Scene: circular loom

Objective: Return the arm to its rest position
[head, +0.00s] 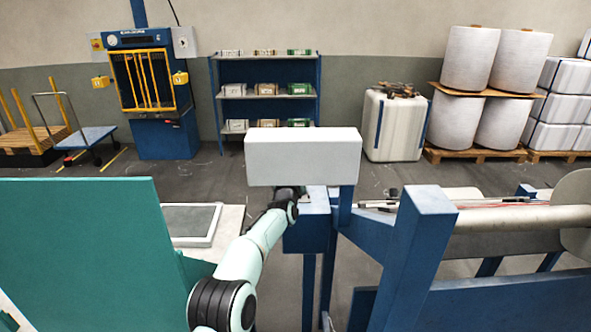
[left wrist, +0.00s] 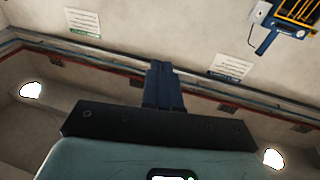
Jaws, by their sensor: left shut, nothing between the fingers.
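My left arm (head: 245,258) reaches forward from the bottom middle of the head view, in pale green with dark joints. Its far end goes out of sight behind a light grey box-shaped housing, so the gripper is hidden there. In the left wrist view my left gripper (left wrist: 161,68) shows two dark blue fingers together, shut and empty. It points at the upper wall, clear of any object. My right arm and gripper are not in view.
The grey housing (head: 303,157) stands on a blue machine frame (head: 410,250) right of my arm. A teal panel (head: 85,245) stands close on the left. A blue shelf (head: 265,104), a white tank (head: 394,126) and large rolls (head: 470,58) stand far back. Open floor lies between.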

